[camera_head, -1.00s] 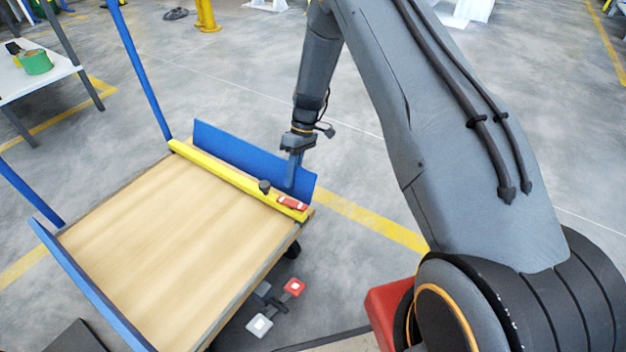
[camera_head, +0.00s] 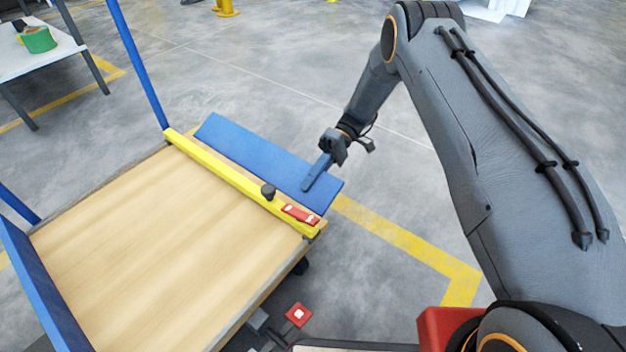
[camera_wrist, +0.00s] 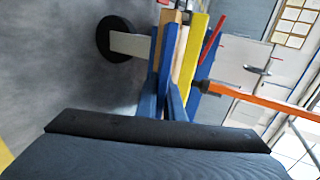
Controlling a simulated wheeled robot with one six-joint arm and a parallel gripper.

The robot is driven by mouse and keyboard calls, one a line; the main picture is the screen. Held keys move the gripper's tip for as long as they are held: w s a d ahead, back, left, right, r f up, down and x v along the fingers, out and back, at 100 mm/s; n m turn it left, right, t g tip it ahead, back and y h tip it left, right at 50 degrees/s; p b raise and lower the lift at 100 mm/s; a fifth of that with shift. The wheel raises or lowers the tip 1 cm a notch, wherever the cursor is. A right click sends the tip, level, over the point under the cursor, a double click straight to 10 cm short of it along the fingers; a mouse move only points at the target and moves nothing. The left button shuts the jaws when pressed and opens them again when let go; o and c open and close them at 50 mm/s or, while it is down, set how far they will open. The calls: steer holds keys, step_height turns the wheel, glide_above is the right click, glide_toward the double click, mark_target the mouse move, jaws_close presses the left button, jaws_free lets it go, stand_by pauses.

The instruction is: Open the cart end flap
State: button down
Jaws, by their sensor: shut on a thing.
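The cart's end flap (camera_head: 255,150) is a long blue panel along the far edge of the wooden cart deck (camera_head: 140,245). It leans outward at a low slant, away from the yellow bar (camera_head: 210,170). My gripper (camera_head: 315,178) is at the flap's outer edge near its right end, shut on it. The fingers' exact contact is partly hidden in the head view. In the wrist view my gripper's blue fingers (camera_wrist: 164,108) meet narrow blue and wooden edges, with the yellow bar (camera_wrist: 190,50) beside them.
Blue posts (camera_head: 137,65) rise at the cart's left. A red pedal (camera_head: 298,314) is low beside the cart. Open floor lies beyond the flap.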

steer(key=shift+f, duration=0.2)
stand_by(0.4)
steer(key=c, duration=1.9)
jaws_free()
steer(key=shift+o, duration=0.2)
steer(key=shift+w+d+r, duration=0.1)
steer(key=shift+w, duration=0.05)
